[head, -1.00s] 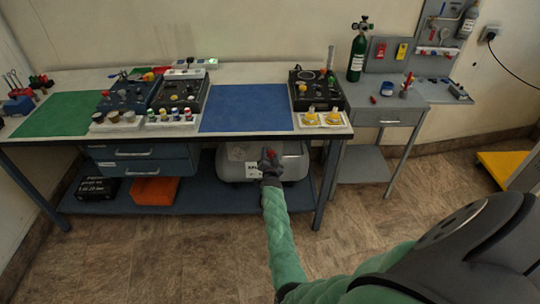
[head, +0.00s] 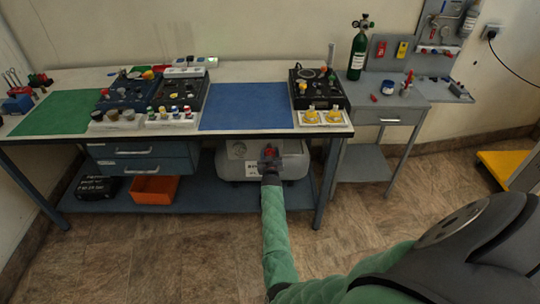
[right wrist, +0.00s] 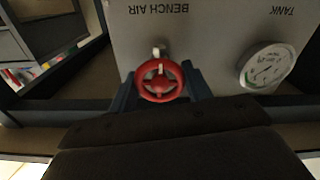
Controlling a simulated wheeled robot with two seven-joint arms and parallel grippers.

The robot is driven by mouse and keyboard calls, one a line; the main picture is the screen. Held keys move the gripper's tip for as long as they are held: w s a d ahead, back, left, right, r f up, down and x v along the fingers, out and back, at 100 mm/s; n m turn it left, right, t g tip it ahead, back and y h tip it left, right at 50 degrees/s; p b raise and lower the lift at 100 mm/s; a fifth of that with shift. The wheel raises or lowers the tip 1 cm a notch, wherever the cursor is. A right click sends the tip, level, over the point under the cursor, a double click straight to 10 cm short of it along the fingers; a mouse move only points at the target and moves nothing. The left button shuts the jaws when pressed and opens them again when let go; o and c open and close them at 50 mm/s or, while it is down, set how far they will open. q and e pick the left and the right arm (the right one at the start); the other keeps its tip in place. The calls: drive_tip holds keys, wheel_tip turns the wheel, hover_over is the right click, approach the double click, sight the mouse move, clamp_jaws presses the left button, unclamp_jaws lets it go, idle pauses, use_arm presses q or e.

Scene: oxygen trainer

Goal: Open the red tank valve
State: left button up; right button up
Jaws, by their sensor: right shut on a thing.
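The grey tank (head: 292,168) stands on the low shelf under the bench. The red tank valve (head: 269,152) is a small round handwheel on its front. In the right wrist view, the red valve (right wrist: 160,81) shows its spokes and hub face-on. My right gripper (head: 270,164) reaches the tank front, and its fingers (right wrist: 161,88) are shut on the valve, one on each side of the rim. The tank front (right wrist: 205,32) shows upside-down lettering "BENCH AIR" and "TANK". A round gauge (right wrist: 266,67) is to the right of the valve. My left gripper is not in view.
The bench with a blue mat (head: 246,107) overhangs the tank. An orange bin (head: 153,190) and a black case (head: 98,188) are left of it on the shelf (head: 215,197). A green cylinder (head: 359,50) stands on the side table. The floor in front is clear.

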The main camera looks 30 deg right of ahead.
drive_tip(key=shift+a+f+n, duration=0.1)
drive_tip(key=shift+f+n, duration=0.05)
drive_tip(key=shift+n, duration=0.35)
drive_tip(key=o, duration=1)
